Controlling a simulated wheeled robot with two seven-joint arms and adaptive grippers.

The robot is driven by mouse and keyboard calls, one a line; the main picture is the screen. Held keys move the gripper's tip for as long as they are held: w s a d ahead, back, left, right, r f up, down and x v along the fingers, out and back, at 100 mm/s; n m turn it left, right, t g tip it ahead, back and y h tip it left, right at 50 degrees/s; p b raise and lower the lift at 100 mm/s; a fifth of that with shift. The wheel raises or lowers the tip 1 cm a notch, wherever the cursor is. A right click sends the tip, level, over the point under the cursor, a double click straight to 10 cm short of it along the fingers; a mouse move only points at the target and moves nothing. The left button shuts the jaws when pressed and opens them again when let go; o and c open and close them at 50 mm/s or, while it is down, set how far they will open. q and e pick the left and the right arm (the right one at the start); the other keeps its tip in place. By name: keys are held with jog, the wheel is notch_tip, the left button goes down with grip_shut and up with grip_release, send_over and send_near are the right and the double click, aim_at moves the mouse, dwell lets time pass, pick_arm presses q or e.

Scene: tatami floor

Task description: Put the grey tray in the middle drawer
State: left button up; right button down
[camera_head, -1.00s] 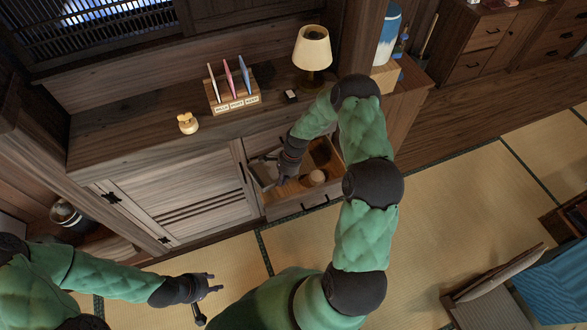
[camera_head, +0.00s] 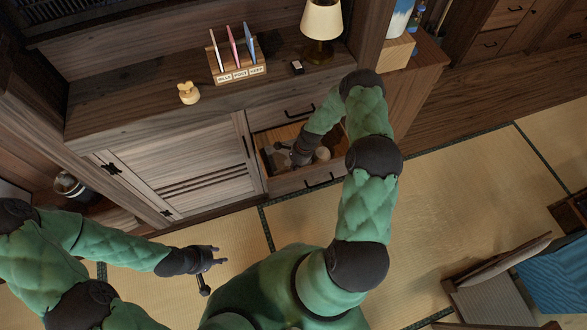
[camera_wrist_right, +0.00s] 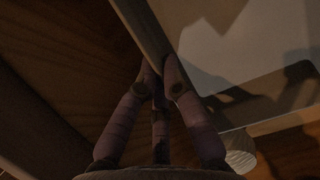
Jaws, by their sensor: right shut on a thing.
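The grey tray (camera_wrist_right: 235,60) fills the upper right of the right wrist view, with its thin rim running between my fingers. My right gripper (camera_wrist_right: 162,75) is shut on that rim. In the head view my right gripper (camera_head: 287,156) is down in the open drawer (camera_head: 290,184), at its left part. The hand and arm hide most of the tray there. The open drawer lies below a shut drawer (camera_head: 285,113) in the cabinet. My left gripper (camera_head: 213,258) is open and empty, held away over the floor in front of the cabinet.
A pale round item (camera_head: 323,153) stands in the drawer; a ribbed pale item (camera_wrist_right: 239,150) shows beside the tray. The cabinet top bears a lamp (camera_head: 321,22), a card holder (camera_head: 239,72) and a small wooden figure (camera_head: 188,93).

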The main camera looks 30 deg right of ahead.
jog(key=shift+f, duration=0.5)
jog(key=shift+f, duration=0.15)
jog(key=c, duration=1.4)
grip_release()
jog(key=shift+r, duration=0.3)
jog(key=p+v, duration=0.3)
jog(key=v, duration=0.8)
jog(key=shift+d+r, duration=0.2)
jog(key=shift+r, duration=0.15)
